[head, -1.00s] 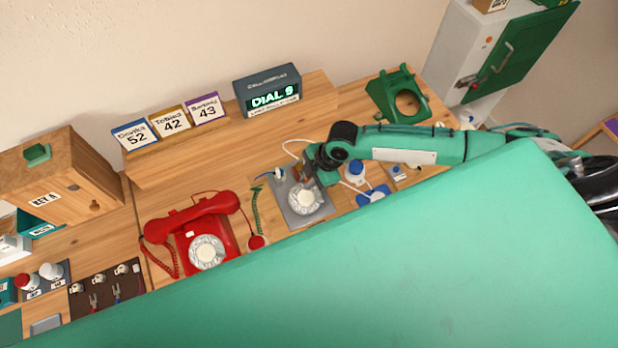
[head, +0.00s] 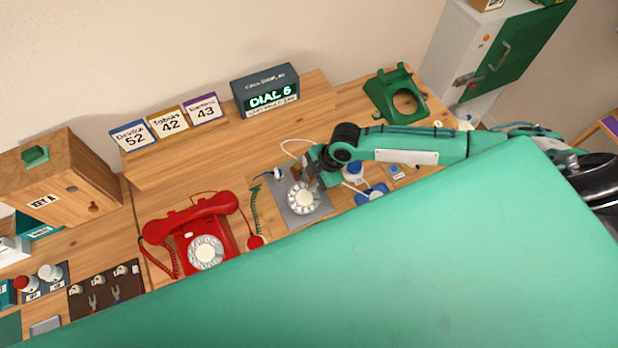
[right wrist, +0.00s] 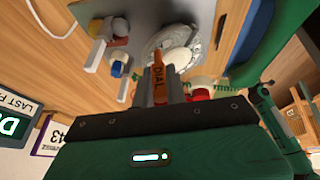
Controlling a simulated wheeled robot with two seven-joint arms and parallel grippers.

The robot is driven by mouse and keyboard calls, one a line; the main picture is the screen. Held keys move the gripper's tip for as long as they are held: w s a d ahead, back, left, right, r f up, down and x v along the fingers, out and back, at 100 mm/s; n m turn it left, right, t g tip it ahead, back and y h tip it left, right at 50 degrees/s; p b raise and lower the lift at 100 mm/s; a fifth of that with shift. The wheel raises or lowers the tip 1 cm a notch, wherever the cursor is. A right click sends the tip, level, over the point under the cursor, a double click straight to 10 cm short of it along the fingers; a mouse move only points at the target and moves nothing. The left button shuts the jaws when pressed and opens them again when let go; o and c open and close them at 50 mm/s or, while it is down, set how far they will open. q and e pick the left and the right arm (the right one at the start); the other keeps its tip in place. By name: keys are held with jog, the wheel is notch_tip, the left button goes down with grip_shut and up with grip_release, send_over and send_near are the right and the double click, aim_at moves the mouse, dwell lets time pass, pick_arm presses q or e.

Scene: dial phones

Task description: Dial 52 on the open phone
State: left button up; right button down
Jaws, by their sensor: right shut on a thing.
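The open phone is a grey plate (head: 287,205) with a pale rotary dial (head: 303,198) and small parts at its upper edge. My right gripper (head: 316,177) is over the dial's upper right side. In the right wrist view the gripper (right wrist: 168,90) is shut on an orange stick marked DIAL (right wrist: 157,82), whose tip is at the dial (right wrist: 178,48). I cannot tell whether the tip sits in a finger hole. The call display (head: 265,90) reads DIAL and a blurred digit, perhaps 5 or 6. A card (head: 134,137) reads 52. My left gripper is not in view.
A red dial phone (head: 200,235) stands left of the plate. A green phone body (head: 396,95) is at the back right. Blue parts (head: 372,192) lie right of the plate. A wooden key box (head: 60,180) stands at left. My green body hides the front.

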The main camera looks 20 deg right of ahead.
jog(key=shift+s+d+f, duration=0.25)
jog(key=shift+s+d, duration=0.1)
jog(key=shift+s, duration=0.25)
dwell(0.3)
jog(key=shift+s+d+f+p, duration=0.1)
jog(key=shift+s+f+p, duration=0.15)
jog(key=shift+s+p, duration=0.15)
jog(key=shift+s, duration=0.1)
jog(key=shift+s+f, duration=0.2)
jog(key=shift+s, duration=0.25)
jog(key=shift+s+r+p, duration=0.4)
jog(key=shift+r+p, duration=0.4)
jog(key=shift+p, duration=0.2)
